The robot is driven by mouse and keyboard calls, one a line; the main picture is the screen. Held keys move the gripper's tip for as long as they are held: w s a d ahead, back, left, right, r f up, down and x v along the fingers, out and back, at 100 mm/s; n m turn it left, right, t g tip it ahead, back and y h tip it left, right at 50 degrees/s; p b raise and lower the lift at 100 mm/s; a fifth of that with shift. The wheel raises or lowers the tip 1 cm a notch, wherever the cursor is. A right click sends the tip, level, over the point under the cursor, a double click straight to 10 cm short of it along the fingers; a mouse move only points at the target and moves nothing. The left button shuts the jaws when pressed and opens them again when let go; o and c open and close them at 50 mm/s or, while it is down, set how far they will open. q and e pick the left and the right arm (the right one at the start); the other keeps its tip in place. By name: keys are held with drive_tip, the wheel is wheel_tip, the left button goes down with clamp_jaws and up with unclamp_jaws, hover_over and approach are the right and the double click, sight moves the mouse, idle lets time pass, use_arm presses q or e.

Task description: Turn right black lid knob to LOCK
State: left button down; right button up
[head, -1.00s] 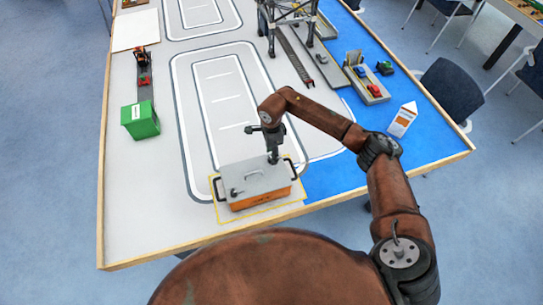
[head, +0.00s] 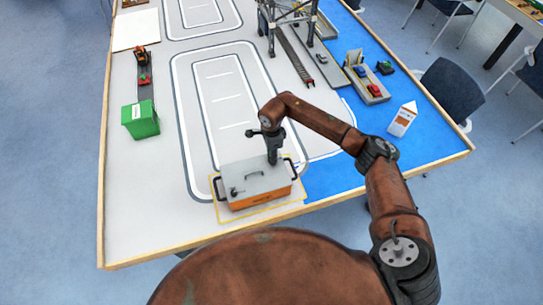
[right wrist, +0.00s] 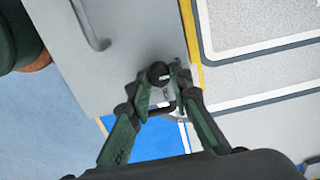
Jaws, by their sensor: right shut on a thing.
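The orange box (head: 262,201) with a grey lid (head: 256,178) stands at the table's near edge inside a yellow outline. A dark knob (head: 234,191) shows on the lid's left part. My right gripper (head: 273,159) points down at the lid's far right corner and hides the right black knob in the head view. In the right wrist view the right black knob (right wrist: 158,72) sits between the fingertips of my right gripper (right wrist: 162,80), which is shut on it. The knob's pointer and any LOCK marking cannot be read. My left gripper is out of view.
Black side handles (head: 215,188) flank the box. A green container (head: 140,120) stands at the left, a small white and orange house-like block (head: 402,119) at the right. A gantry crane (head: 287,15) stands at the back. The table between is mostly clear.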

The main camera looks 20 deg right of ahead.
clamp_jaws()
drive_tip(key=m+b, duration=0.1)
drive_tip(key=m, duration=0.3)
drive_tip(key=shift+m, duration=0.4)
drive_tip(key=m, duration=0.9)
drive_tip(key=shift+s+a+r+p, duration=0.1)
drive_tip(key=shift+p, duration=0.2)
drive_tip(key=shift+m+p, duration=0.4)
drive_tip(key=shift+m, duration=1.7)
drive_tip(key=o, duration=1)
unclamp_jaws()
drive_tip(key=shift+c, duration=0.2)
